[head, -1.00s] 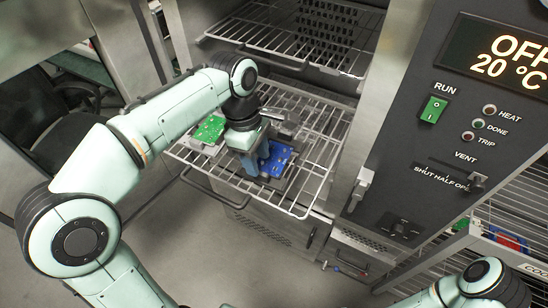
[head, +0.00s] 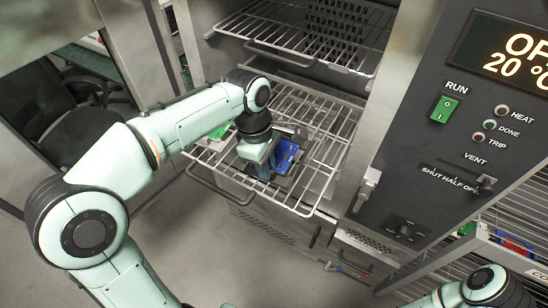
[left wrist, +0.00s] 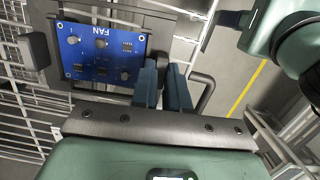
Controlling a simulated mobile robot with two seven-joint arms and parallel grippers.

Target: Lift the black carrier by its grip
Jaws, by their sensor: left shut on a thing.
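The black carrier (head: 284,181) is a dark flat frame on the pulled-out wire shelf, and I cannot tell if it is clear of the wires. It holds a blue circuit board (head: 288,154), marked FAN in the left wrist view (left wrist: 100,54). My left gripper (head: 264,172) points down at the carrier's near left side and hides part of it. In the left wrist view its two fingers (left wrist: 164,92) are shut at the carrier's edge beside the board, on its grip, which the fingers mostly hide. My right gripper is not in view.
A green board (head: 218,131) lies on the same wire shelf (head: 318,178), partly behind my left arm. Another wire shelf (head: 275,40) is above it in the oven. The control panel (head: 455,150) stands to the right. Open floor lies in front.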

